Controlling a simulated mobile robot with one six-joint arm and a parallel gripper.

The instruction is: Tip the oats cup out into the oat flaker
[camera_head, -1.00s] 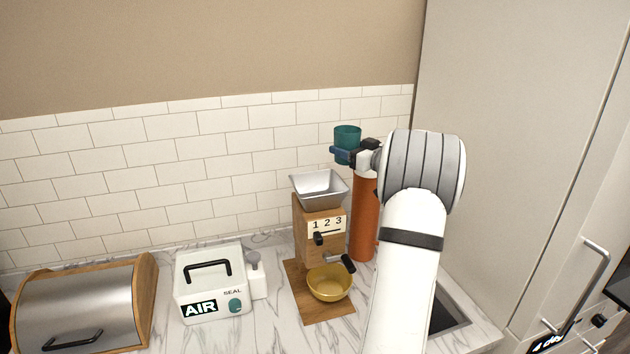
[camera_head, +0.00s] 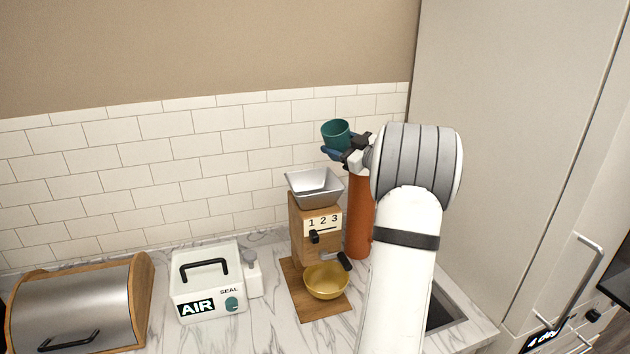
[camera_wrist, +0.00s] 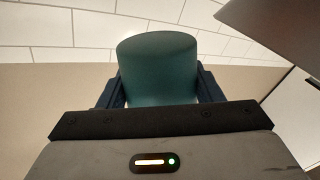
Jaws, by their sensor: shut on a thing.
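The oats cup (camera_head: 336,134) is a teal cup, tilted a little to the left in the head view. My gripper (camera_head: 337,151) is shut on it and holds it in the air, above and slightly right of the flaker's hopper. In the wrist view the cup (camera_wrist: 158,70) sits between the two dark fingers (camera_wrist: 160,90). Its contents cannot be made out. The oat flaker (camera_head: 314,222) is a wooden mill marked "1 2 3", with an open metal hopper (camera_head: 313,187) on top. A gold bowl (camera_head: 326,282) stands at its foot.
An orange cylinder (camera_head: 358,215) stands right behind the flaker. A white box marked AIR (camera_head: 208,285) and a bread bin (camera_head: 75,305) stand to the left on the marble counter. A tall cabinet (camera_head: 500,150) is to the right.

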